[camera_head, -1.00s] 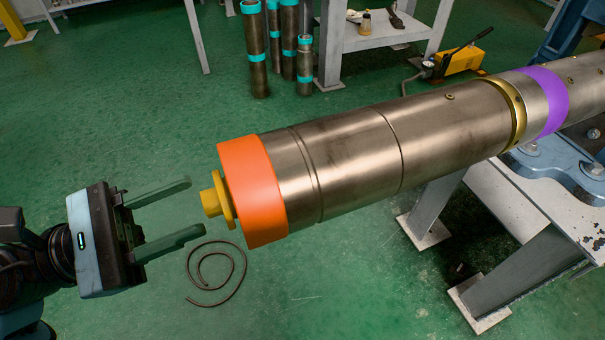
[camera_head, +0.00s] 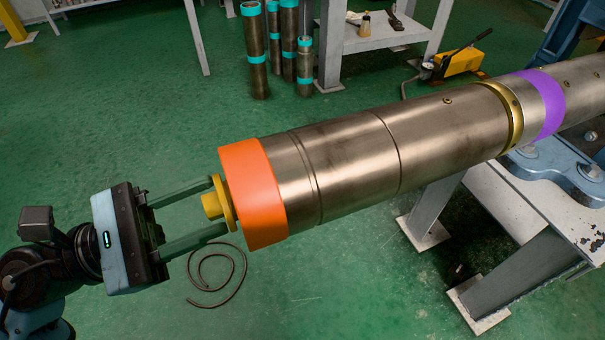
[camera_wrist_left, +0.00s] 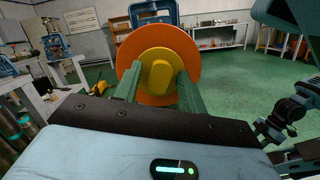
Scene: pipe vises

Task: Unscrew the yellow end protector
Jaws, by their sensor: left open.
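The yellow end protector (camera_head: 211,203) sits in the orange-banded end of a large metal pipe (camera_head: 350,160). It has a flange and a smaller knob that sticks out toward my left gripper (camera_head: 218,206). The left gripper is open, its two green fingers reaching to either side of the knob, with the tips close to the flange. In the left wrist view, the yellow knob (camera_wrist_left: 160,75) shows between the fingers, in front of the orange disc-like pipe end (camera_wrist_left: 185,60). I cannot tell whether the fingers touch it. My right gripper is not seen in the head view.
The pipe has a purple band (camera_head: 550,100) and lies over a grey stand (camera_head: 540,260) with a blue vise at right. A hose (camera_head: 205,295) lies on the green floor below. Upright pipes (camera_head: 290,50) and a yellow pump (camera_head: 458,62) stand at the back.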

